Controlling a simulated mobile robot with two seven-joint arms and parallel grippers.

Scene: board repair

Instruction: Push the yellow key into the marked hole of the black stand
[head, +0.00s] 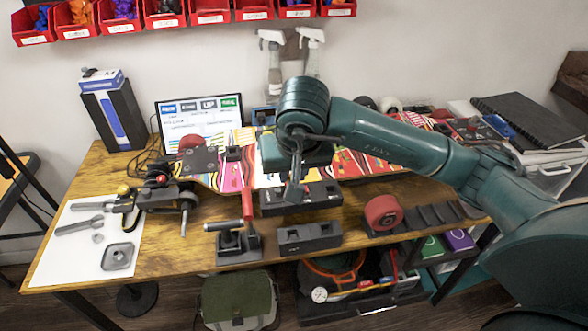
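My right gripper (294,192) reaches in from the right and points down at a long black block (325,197) on the table. Its fingers are small and dark against the block, and I cannot tell whether they are open, hold anything or touch the block. I cannot make out a yellow key for sure; a small yellow knob (123,190) shows among tools at the left. A second, shorter black block with recesses (309,237) stands at the front edge. I cannot tell which block is the stand, and no marked hole is readable. My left gripper is not in view.
A patterned skateboard deck (222,177) lies behind the blocks. A black fixture with a red handle (240,243) and a red wheel (383,212) stand near the front edge. A white sheet with metal parts (75,253) lies left. Bare wood (180,255) shows between.

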